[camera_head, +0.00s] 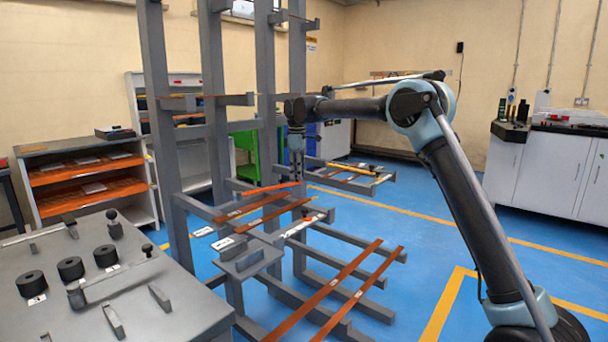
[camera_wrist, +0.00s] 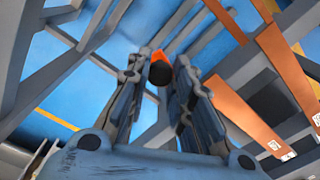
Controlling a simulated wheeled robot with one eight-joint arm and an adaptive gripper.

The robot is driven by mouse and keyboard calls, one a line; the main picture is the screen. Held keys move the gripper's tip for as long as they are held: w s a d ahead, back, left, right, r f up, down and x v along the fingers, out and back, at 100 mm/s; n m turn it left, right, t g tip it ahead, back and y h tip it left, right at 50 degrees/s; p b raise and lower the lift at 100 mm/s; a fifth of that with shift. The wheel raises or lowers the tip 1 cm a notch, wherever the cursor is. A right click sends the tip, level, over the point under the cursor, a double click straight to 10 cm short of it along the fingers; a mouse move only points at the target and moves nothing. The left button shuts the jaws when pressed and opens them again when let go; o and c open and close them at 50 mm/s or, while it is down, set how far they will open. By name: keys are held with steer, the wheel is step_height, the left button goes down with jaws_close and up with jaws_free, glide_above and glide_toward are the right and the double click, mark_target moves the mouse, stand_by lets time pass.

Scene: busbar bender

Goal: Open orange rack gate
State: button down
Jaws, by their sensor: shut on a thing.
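The orange gate (camera_head: 268,188) is a thin bar across the grey rack (camera_head: 158,130), just above a shelf level that holds copper-coloured bars. My gripper (camera_head: 297,178) points down at the right end of this bar in the head view. In the wrist view my gripper (camera_wrist: 160,78) has its two fingers on either side of a dark round knob (camera_wrist: 160,73), with a bit of orange (camera_wrist: 181,61) behind it. The fingers are shut on this gate end. Most of the gate is hidden in the wrist view.
Copper-coloured bars (camera_head: 325,292) lie on the lower rack arms below my gripper. A grey bending table (camera_head: 150,295) with black rollers stands at the left front. Blue floor (camera_head: 410,235) is clear to the right, before white cabinets (camera_head: 545,170).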

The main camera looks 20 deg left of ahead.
steer(key=shift+w+d, duration=0.1)
steer(key=shift+w, duration=0.05)
steer(key=c, duration=1.4)
jaws_free()
steer(key=shift+o, duration=0.2)
steer(key=shift+r, duration=0.1)
step_height(320, 180, up, 12)
